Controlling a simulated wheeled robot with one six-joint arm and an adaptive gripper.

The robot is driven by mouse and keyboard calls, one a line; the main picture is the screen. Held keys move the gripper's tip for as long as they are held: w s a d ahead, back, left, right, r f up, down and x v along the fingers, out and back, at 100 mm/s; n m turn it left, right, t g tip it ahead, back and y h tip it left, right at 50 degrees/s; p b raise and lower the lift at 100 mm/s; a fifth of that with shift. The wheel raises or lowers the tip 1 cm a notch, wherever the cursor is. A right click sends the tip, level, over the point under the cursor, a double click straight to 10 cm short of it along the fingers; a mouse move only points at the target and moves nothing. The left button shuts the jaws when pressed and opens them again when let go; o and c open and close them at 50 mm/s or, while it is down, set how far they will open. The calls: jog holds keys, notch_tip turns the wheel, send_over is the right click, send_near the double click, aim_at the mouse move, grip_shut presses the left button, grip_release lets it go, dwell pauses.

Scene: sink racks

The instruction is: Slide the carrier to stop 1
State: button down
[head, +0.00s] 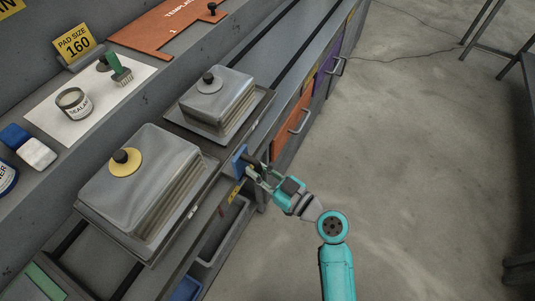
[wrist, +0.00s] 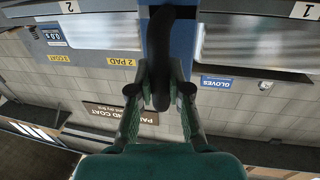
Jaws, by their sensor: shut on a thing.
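My gripper (head: 256,174) is at the front edge of the bench, shut on a black handle. The handle (wrist: 161,55) stands out from a blue plate (head: 238,161), which appears to be the carrier's front. In the wrist view the blue plate (wrist: 185,38) is behind the handle, with the fingers (wrist: 160,92) on either side of the handle. A number 1 label (wrist: 306,10) is at the upper right of the wrist view, and a number 2 label (wrist: 68,6) is at the upper left. The blue plate lies between them.
Two grey metal boxes with black knobs, one nearer (head: 150,190) and one farther (head: 220,98), stand on trays on the bench. The floor (head: 410,170) on the right is clear.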

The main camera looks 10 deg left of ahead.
jog(key=s+a, duration=0.3)
jog(key=s, duration=0.7)
jog(key=shift+s+a, duration=0.2)
jog(key=shift+a, duration=0.15)
jog(key=c, duration=1.1)
grip_release()
jog(key=shift+s, duration=0.1)
jog(key=v, duration=1.2)
